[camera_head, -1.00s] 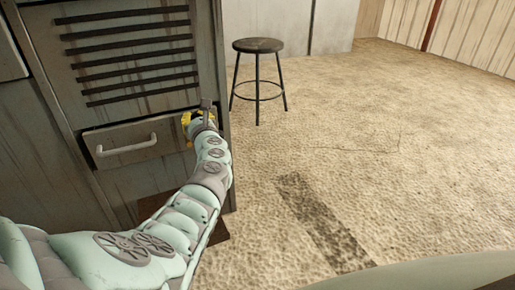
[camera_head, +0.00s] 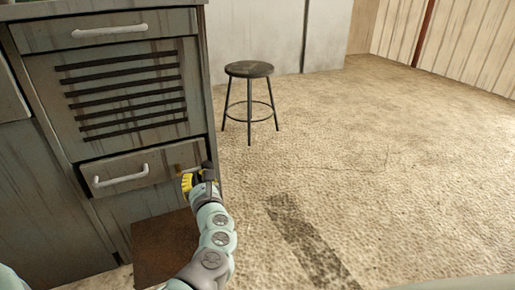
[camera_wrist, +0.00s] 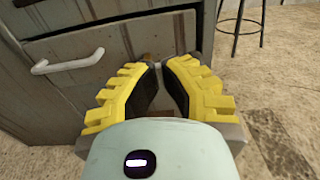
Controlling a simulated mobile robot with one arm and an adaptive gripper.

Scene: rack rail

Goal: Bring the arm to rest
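My gripper (camera_head: 193,181) is in front of the right end of a grey cabinet's lower drawer (camera_head: 128,172) in the head view. In the wrist view its two yellow, toothed fingers (camera_wrist: 160,88) curve toward each other with a gap between the tips, and I see nothing held there. The gripper is apart from the white drawer handle (camera_wrist: 68,62), which lies to its left. My pale green arm reaches up from the bottom of the head view.
The grey cabinet (camera_head: 122,95) fills the left side. A brown block or panel (camera_head: 160,250) is low beside it. A round stool (camera_head: 249,71) stands right of the cabinet. The floor (camera_head: 380,170) to the right is open, with a dark strip (camera_head: 305,240) on it.

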